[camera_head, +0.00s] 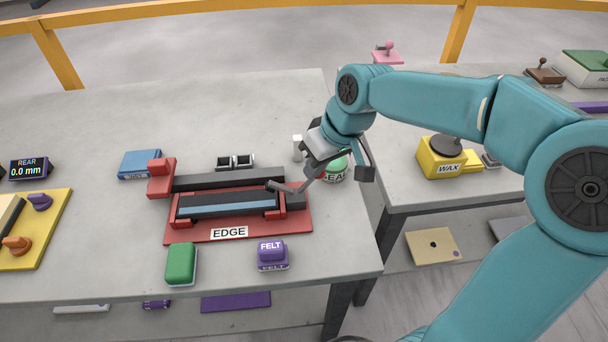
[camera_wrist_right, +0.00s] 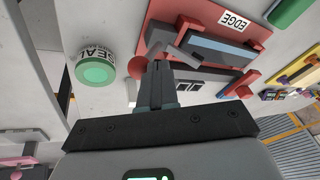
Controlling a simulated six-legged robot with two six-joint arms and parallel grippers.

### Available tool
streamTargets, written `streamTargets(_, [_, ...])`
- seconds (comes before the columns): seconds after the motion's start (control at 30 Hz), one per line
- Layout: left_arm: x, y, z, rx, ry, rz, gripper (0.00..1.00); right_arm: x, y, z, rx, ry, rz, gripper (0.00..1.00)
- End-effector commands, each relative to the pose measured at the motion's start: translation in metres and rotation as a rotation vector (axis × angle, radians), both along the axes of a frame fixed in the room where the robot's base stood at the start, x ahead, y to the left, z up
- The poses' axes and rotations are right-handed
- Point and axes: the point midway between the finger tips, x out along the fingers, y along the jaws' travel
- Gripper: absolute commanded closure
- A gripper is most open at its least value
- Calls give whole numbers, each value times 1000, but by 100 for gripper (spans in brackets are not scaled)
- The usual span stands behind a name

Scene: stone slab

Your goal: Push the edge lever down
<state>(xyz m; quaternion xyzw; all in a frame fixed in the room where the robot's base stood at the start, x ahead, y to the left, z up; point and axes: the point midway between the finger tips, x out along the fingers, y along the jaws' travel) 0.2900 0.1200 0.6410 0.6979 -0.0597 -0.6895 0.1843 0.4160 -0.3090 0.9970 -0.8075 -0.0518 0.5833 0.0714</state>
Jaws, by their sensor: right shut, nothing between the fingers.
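The edge fixture, a red base (camera_head: 200,232) labelled EDGE, lies on the stone-topped table with a long dark bar and a blue-grey strip across it. A short grey arm at its right end (camera_head: 281,187) looks like the lever, but I cannot be sure. My right gripper (camera_head: 304,189) is shut and empty, pointing down at this end. Contact cannot be told. My left gripper is out of view.
A purple FELT block (camera_head: 272,254) and a green block (camera_head: 181,264) sit in front of the fixture. A yellow WAX unit (camera_head: 440,158) stands right, across a gap.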

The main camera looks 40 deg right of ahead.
Motion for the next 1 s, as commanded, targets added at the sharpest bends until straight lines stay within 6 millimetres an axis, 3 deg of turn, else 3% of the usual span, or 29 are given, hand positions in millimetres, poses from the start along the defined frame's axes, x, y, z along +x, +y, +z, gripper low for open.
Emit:
streamTargets(0.03, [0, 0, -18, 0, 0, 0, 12, -3, -6, -11, 38, -26, -10, 100])
streamTargets(0.5, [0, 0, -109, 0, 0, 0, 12, -20, -34, -32, 382, -237, -3, 100])
streamTargets(0.7, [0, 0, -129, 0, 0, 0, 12, -24, -39, -36, 451, -280, 3, 100])
streamTargets(1.0, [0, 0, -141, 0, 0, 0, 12, -27, -43, -39, 450, -275, 4, 100])
